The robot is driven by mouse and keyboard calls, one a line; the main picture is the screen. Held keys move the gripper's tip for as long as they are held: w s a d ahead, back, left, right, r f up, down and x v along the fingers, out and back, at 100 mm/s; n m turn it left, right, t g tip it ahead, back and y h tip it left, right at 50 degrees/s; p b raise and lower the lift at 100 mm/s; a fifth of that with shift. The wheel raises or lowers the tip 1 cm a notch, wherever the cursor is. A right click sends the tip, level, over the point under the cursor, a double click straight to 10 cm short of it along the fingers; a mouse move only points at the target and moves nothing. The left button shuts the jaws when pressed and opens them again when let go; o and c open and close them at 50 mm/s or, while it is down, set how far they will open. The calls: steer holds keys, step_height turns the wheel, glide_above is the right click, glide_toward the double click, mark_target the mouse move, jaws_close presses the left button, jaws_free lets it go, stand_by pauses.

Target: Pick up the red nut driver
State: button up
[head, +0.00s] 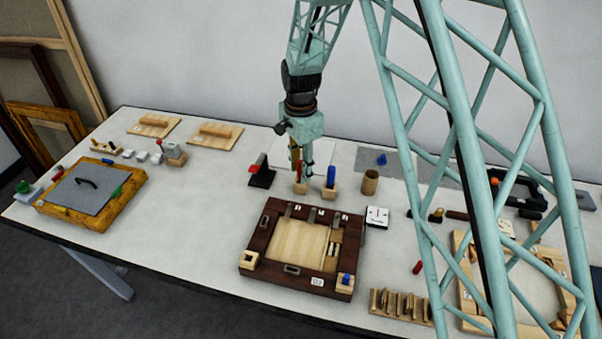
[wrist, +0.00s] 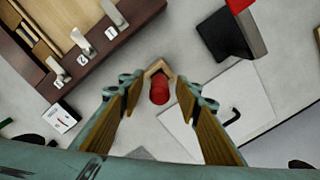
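The red nut driver (wrist: 159,90) stands in a small light-wood holder (wrist: 158,68), and its red handle end shows in the wrist view. The holder also shows in the head view (head: 301,188), where the driver is mostly hidden by my gripper. My gripper (wrist: 158,95) is open, with one wood-coloured finger pad on each side of the red handle and a gap on both sides. In the head view my gripper (head: 301,174) points down directly over the holder.
A blue-handled driver (head: 331,177) stands in a similar holder close on the right. A black stand with a red top (head: 261,174) is close on the left. A brown cup (head: 370,182) stands farther right. A dark wood frame (head: 254,245) lies in front.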

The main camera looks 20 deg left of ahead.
steer(key=shift+f, duration=0.55)
steer(key=c, duration=1)
